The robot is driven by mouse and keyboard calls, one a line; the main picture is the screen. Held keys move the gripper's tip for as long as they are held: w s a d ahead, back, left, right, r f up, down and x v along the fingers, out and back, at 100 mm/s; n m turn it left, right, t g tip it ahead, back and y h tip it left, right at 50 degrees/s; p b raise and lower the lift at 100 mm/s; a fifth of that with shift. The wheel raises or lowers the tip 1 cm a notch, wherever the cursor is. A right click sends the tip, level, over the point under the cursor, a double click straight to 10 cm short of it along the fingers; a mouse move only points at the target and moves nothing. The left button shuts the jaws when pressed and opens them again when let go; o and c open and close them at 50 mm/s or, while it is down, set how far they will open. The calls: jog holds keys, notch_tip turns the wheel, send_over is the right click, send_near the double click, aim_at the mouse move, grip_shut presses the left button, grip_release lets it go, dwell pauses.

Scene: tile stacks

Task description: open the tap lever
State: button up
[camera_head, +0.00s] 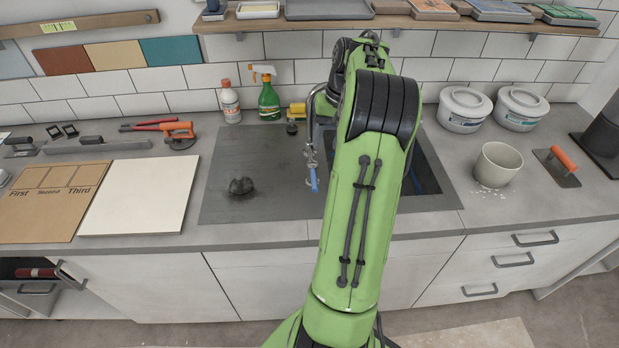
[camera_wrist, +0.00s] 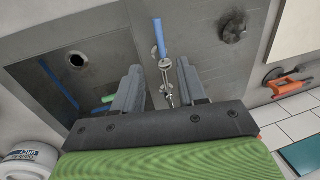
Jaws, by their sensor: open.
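The tap (camera_head: 311,128) is a chrome spout at the back of the sink unit, partly covered by my green arm in the head view. Its blue lever (camera_head: 314,180) points toward the front edge. In the wrist view the blue lever (camera_wrist: 159,38) lies beyond the fingertips, and the chrome tap body (camera_wrist: 168,88) shows in the gap between the fingers. My gripper (camera_wrist: 159,68) is open, its two grey fingers apart with nothing held. The arm hides the gripper in the head view.
The dark drainboard (camera_head: 255,170) carries a round black object (camera_head: 241,186). The sink basin (camera_head: 425,175) is partly hidden by my arm. A green spray bottle (camera_head: 268,97) and a white bottle (camera_head: 230,102) stand behind. A beige pot (camera_head: 497,165) stands right.

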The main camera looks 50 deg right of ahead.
aim_at(315, 181)
jog(key=f, duration=0.4)
jog(key=w+a+f+b, duration=0.1)
jog(key=f, duration=0.4)
jog(key=w+f+b, duration=0.1)
jog(key=f, duration=0.3)
jog(key=shift+a+f, duration=0.15)
jog(key=shift+a, duration=0.15)
jog(key=shift+c, duration=0.4)
grip_shut()
